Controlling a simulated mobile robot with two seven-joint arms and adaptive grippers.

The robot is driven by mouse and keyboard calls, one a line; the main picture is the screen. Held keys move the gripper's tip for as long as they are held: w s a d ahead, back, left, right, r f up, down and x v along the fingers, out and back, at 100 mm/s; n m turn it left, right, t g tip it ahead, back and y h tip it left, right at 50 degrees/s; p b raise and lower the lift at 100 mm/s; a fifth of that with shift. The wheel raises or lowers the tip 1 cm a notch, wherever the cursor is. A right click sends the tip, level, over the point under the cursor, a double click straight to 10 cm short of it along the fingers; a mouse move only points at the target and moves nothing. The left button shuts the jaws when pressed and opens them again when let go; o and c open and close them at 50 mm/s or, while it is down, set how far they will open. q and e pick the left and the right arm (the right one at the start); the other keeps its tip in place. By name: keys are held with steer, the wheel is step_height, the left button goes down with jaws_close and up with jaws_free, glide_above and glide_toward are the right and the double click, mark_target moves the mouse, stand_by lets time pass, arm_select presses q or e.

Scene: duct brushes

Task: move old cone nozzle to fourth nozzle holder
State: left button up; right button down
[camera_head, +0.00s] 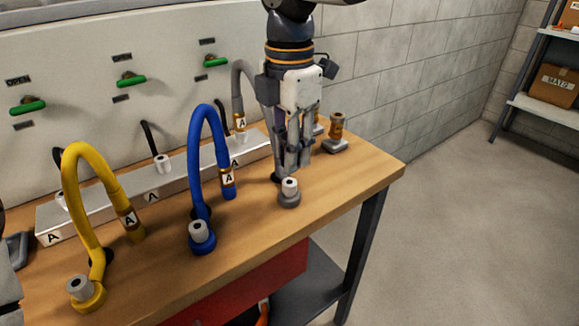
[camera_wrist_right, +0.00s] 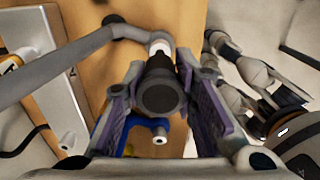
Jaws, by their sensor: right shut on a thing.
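My right gripper (camera_head: 290,165) points down over the right part of the bench, close above the grey fitting (camera_head: 289,196) with its white peg. In the right wrist view the gripper (camera_wrist_right: 160,100) is shut on a dark round piece (camera_wrist_right: 160,95), seen nearly end-on between its fingers. I cannot confirm from its look that this is the old cone nozzle. In the head view the fingers mostly hide it. Two brass-coloured nozzles stand beyond the gripper; the clearer one (camera_head: 337,122) sits on a grey holder (camera_head: 336,146). I cannot tell which holder is the fourth. My left gripper does not show.
A yellow hose (camera_head: 73,200), a blue hose (camera_head: 210,125) and a grey hose (camera_head: 240,78) arch over the wooden bench (camera_head: 245,250). The grey hose passes close to my right gripper. A panel with green handles (camera_head: 131,80) stands behind. The bench's right front corner is clear.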

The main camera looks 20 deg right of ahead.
steer(key=shift+r, duration=1.15)
